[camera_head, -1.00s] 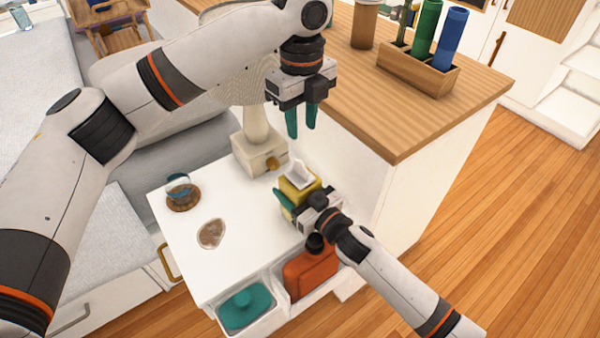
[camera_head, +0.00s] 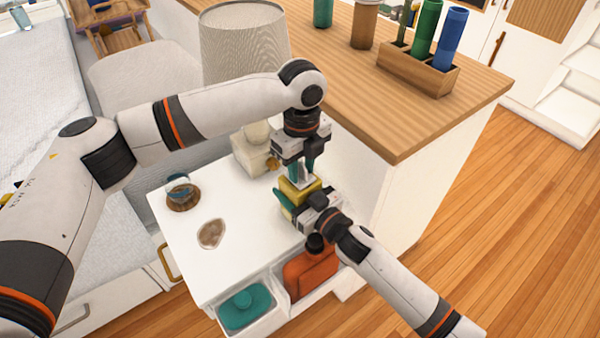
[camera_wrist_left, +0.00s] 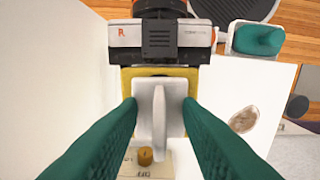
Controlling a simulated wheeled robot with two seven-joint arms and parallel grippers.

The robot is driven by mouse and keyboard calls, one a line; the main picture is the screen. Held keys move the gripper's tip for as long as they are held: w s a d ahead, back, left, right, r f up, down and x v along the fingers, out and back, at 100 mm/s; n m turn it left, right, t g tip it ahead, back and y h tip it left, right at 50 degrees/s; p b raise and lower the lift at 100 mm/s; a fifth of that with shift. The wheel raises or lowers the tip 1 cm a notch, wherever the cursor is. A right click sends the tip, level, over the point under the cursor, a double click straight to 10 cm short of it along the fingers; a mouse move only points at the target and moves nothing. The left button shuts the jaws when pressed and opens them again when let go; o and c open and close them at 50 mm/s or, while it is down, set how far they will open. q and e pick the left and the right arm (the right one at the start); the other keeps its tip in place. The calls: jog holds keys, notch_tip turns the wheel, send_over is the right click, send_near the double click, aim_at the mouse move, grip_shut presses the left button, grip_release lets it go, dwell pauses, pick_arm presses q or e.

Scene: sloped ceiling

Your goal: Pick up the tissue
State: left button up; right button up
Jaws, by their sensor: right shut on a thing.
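The yellow tissue box (camera_head: 291,191) stands on the white table top, with a white tissue (camera_wrist_left: 158,112) sticking up from its opening. My right gripper (camera_head: 297,200) is shut on the box from the front; its body also shows at the top of the left wrist view. My left gripper (camera_head: 303,171) points straight down just above the box. In the left wrist view its two green fingers (camera_wrist_left: 159,108) are apart, one on each side of the tissue, with small gaps. In the head view the left fingers partly hide the tissue.
The white table (camera_head: 230,262) also holds a lamp (camera_head: 243,45), a glass (camera_head: 178,190) and a brown oval piece (camera_head: 211,234). An open drawer below has a teal item (camera_head: 246,307) and an orange bottle (camera_head: 308,272). A wooden-topped counter (camera_head: 400,125) rises close on the right.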

aim_at(302, 162)
pick_arm(q)
jog(key=shift+c, duration=0.3)
grip_shut()
notch_tip(302, 162, up, 10)
jog(key=shift+r, duration=0.1)
dwell(0.3)
pick_arm(e)
jog(key=o, duration=1.1)
jog(key=shift+o, duration=0.2)
